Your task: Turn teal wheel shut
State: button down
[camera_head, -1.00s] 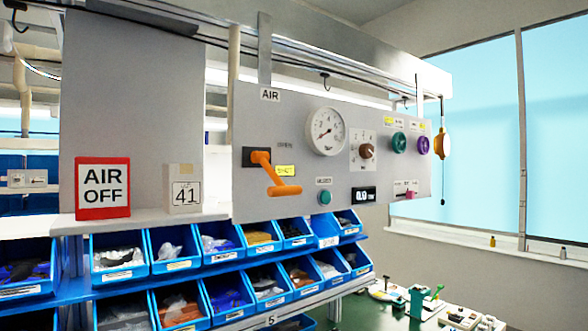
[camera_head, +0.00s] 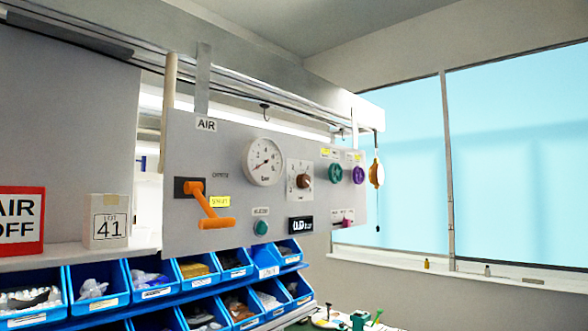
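The teal wheel (camera_head: 336,173) is a small round handwheel at the upper right of the grey air panel (camera_head: 225,150). A purple wheel (camera_head: 358,175) sits just to its right. A small yellow label is above each wheel; the text is too small to read. How far the teal wheel is turned cannot be told. My gripper is not in view.
The panel also carries an orange lever (camera_head: 207,206), a gauge (camera_head: 263,162), a brown knob (camera_head: 304,181), a teal button (camera_head: 261,228) and a pink slider (camera_head: 347,223). Blue bins (camera_head: 95,289) stand below. A yellow hanging device (camera_head: 376,172) is right of the panel.

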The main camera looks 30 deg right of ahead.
aim_at(336, 170)
jog(key=i+l, duration=0.1)
jog(key=l, duration=0.2)
jog(key=i+l, duration=0.15)
jog(key=l, duration=0.15)
jog(key=i+l, duration=0.1)
jog(key=l, duration=0.25)
jog(key=i+l, duration=0.1)
jog(key=l, duration=0.2)
